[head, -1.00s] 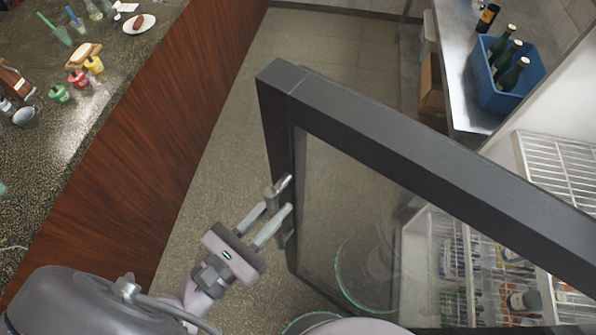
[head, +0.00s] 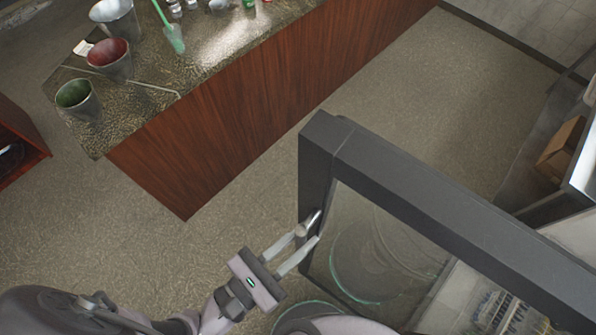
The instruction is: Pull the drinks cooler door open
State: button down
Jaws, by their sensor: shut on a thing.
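The drinks cooler door (head: 430,205) has a dark grey frame with a glass pane. It stands swung open, away from the cooler, whose stocked inside shows at the lower right (head: 505,312). The metal door handle (head: 308,224) is on the outer edge of the door at its left side. My gripper (head: 300,243) is shut on this handle, with one finger on each side of it. The lower part of the handle is partly hidden by the fingers.
A counter with a wood front (head: 240,95) runs along the upper left, with metal buckets (head: 112,58) on top. Speckled floor (head: 150,240) is clear between counter and door. A steel bench with a cardboard box (head: 562,148) below is at the right.

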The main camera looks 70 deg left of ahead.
jog(key=shift+s+d, duration=0.15)
jog(key=c, duration=1.3)
grip_release()
jog(key=p+v, duration=0.1)
jog(key=v, duration=1.6)
jog(key=shift+s+d, duration=0.15)
jog(key=shift+d, duration=0.05)
